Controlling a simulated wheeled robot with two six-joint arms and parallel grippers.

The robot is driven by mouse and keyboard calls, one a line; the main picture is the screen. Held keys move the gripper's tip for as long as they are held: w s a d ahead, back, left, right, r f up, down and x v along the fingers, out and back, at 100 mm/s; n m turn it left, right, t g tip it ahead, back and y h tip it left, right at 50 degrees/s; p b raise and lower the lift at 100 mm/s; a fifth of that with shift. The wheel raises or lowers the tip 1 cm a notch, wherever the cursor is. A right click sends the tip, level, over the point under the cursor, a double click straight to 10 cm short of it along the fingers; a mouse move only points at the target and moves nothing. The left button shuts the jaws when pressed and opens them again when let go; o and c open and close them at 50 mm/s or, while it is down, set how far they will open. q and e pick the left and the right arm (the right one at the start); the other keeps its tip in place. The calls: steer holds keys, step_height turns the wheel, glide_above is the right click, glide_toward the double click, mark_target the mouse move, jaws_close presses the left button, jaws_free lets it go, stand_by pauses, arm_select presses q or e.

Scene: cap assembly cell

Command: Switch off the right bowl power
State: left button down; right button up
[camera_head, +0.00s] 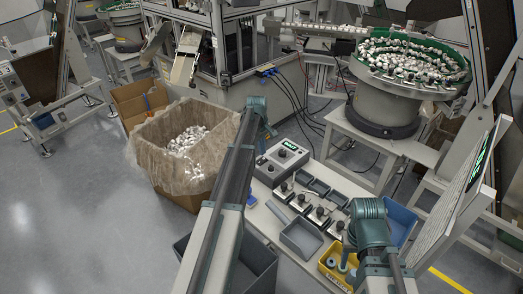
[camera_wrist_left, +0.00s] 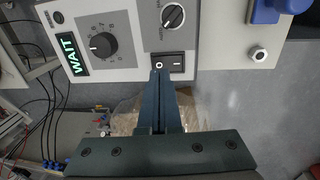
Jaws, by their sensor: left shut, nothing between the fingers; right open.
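The grey control box (camera_head: 282,160) stands at the back end of the table, beside my left arm. In the left wrist view its panel (camera_wrist_left: 125,45) shows a lit green WAIT display (camera_wrist_left: 69,54), a large black dial (camera_wrist_left: 103,45), a smaller knob (camera_wrist_left: 173,16) and a black rocker power switch (camera_wrist_left: 176,62). My left gripper (camera_wrist_left: 160,78) is shut and empty, its tips at the switch's left half, partly covering it; contact is unclear. In the head view my arm hides these tips. My right gripper (camera_head: 367,222) is open over the table's front; its fingertips are hard to make out.
Several black-knobbed fixtures (camera_head: 318,213) and grey trays (camera_head: 301,238) lie on the table. A yellow bin (camera_head: 328,268) and a blue bin (camera_head: 400,222) are near my right arm. A feeder bowl (camera_head: 388,100) stands behind. A lined carton (camera_head: 160,165) stands left of my left arm.

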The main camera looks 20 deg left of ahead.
mark_target(263, 159)
arm_select(q)
steer(key=shift+w+d+f+b, duration=0.1)
steer(key=shift+w+f+b, duration=0.05)
steer(key=shift+f+b, duration=1.05)
arm_select(e)
steer(key=shift+f, duration=1.4)
arm_select(q)
steer(key=shift+f, duration=0.25)
arm_select(e)
steer(key=shift+f, duration=0.1)
arm_select(q)
steer(key=shift+w+f, duration=0.1)
steer(key=shift+f, duration=0.1)
arm_select(e)
steer(key=shift+f, duration=0.15)
arm_select(q)
steer(key=shift+r, duration=0.15)
steer(key=shift+s, duration=0.3)
steer(key=shift+s+a+r+p, duration=0.1)
steer(key=shift+s+a+p, duration=0.2)
steer(key=shift+s, duration=0.25)
arm_select(e)
steer(key=shift+r, duration=0.25)
